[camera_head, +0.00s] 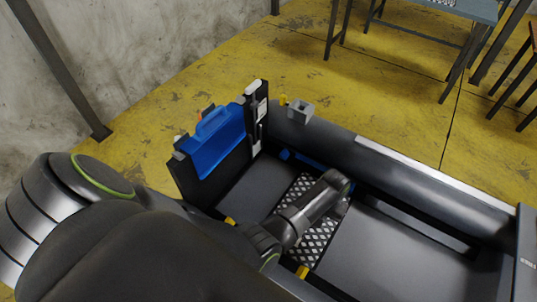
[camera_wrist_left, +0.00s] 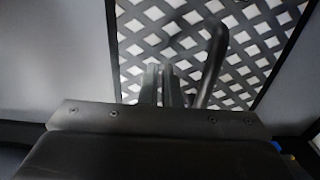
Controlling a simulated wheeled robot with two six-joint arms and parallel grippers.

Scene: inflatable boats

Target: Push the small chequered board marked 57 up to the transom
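The chequered board (camera_head: 318,238), black with white diamonds, lies on the boat's grey floor. The arm partly covers it, and I cannot read a 57 on it. In the left wrist view the board (camera_wrist_left: 265,60) fills the upper middle. My left gripper (camera_wrist_left: 164,72) shows there in front of the pattern, its two dark fingers close together, with nothing visible between them. I cannot tell whether they touch the board. A dark curved shape, unclear, shows beside them. The transom (camera_head: 222,178) stands upright at the boat's left end, black with a blue piece. My right gripper is not in view.
The boat's dark side tube (camera_head: 390,175) runs along the far side. A grey block (camera_head: 300,110) sits at its end near the transom. Bare grey floor (camera_head: 255,190) shows between board and transom. Tables stand at the back right on the yellow floor.

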